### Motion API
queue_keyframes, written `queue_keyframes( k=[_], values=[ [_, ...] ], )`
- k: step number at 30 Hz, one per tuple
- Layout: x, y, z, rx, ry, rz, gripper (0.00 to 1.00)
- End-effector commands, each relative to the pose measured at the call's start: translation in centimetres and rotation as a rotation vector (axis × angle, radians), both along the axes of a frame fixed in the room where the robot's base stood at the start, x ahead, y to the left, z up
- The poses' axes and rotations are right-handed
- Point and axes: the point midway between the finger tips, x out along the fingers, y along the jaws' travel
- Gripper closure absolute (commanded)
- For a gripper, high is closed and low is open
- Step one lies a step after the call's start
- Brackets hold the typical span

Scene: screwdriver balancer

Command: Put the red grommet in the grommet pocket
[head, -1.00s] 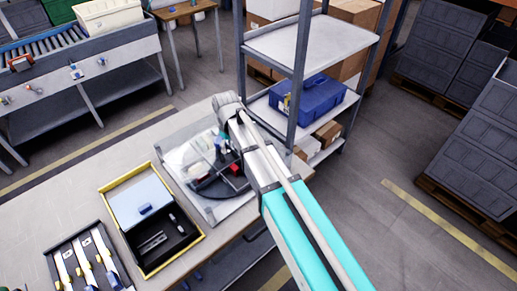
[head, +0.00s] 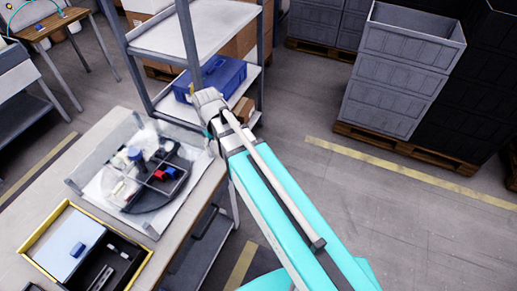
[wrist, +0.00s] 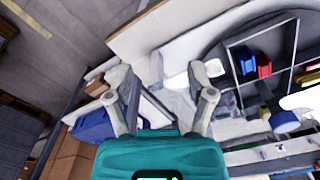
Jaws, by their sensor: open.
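A round dark tray with compartments (head: 150,196) sits on the workbench inside a clear-walled enclosure. Small red pieces (head: 160,175) lie in it beside a blue piece (head: 171,171). In the wrist view, a red piece (wrist: 264,65) stands in a compartment at the upper right, next to a blue one (wrist: 246,62). I cannot tell which is the grommet or which compartment is the grommet pocket. My gripper (wrist: 161,72) is open and empty, with the tray off to its right in the wrist view.
A grey shelf rack (head: 190,30) with a blue toolbox (head: 212,78) stands close behind my wrist. A yellow-edged box (head: 40,236) lies on the bench at lower left. Stacked grey crates (head: 398,75) stand on pallets at right. The floor between is clear.

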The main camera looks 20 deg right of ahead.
Motion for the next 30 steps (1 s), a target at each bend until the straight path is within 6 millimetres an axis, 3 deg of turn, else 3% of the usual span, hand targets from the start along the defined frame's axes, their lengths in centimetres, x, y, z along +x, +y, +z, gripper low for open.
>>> queue_keyframes(
  k=[1,6,12,18,30],
  values=[
    [-1.1,-2.0,0.0,0.000,0.000,-0.045,0.30],
    [-3.4,-7.4,0.0,0.000,0.001,-0.185,0.30],
    [-5.7,-11.6,0.0,0.001,0.001,-0.310,0.30],
    [-6.6,-13.3,0.0,0.001,0.001,-0.361,0.30],
    [-6.5,-13.3,0.0,0.001,0.001,-0.363,0.30]
  ],
)
